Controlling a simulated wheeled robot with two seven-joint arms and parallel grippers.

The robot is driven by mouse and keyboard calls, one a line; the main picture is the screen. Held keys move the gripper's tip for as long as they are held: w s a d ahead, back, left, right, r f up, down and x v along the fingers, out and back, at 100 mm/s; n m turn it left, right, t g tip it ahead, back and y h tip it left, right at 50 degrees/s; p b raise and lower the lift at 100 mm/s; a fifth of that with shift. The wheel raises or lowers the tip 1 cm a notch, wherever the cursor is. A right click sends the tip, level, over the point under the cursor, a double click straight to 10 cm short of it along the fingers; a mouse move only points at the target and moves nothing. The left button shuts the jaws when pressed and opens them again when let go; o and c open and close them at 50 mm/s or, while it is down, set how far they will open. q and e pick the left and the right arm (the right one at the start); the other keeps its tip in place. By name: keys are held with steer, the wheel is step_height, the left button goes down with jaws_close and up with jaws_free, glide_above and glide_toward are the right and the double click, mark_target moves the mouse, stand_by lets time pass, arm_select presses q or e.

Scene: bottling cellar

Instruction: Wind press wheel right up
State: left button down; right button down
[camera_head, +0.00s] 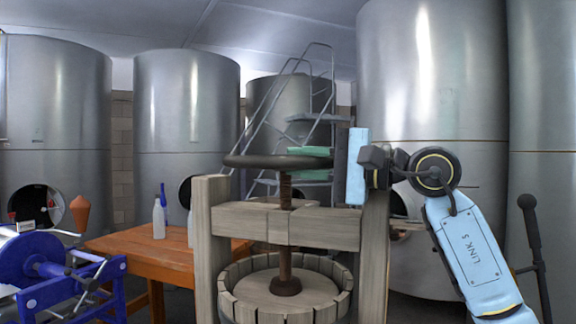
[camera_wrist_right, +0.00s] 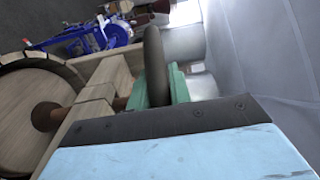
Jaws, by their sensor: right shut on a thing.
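The press wheel (camera_head: 258,161) is a dark, flat ring on top of the brown screw (camera_head: 285,192), above the wooden crossbeam. My right gripper (camera_head: 310,162) reaches in from the right, with its green fingers shut on the right part of the wheel's rim. In the right wrist view the wheel (camera_wrist_right: 155,62) stands edge-on between the green fingers (camera_wrist_right: 174,88). The screw runs down through the beam to a foot (camera_head: 286,286) at the round wooden plate in the slatted basket (camera_head: 240,270). My left gripper is out of view.
Wooden posts (camera_head: 209,235) flank the press, the right one close to my right arm. An orange table (camera_head: 140,245) with white bottles (camera_head: 159,220) and a blue machine (camera_head: 50,270) stand at left. Steel tanks (camera_head: 430,90) and a metal stair (camera_head: 318,115) are behind.

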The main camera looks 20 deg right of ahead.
steer(key=shift+f, duration=0.1)
steer(key=c, duration=1.3)
jaws_free()
steer(key=b+v, duration=0.3)
steer(key=v, duration=1)
steer(key=shift+s+d, duration=0.15)
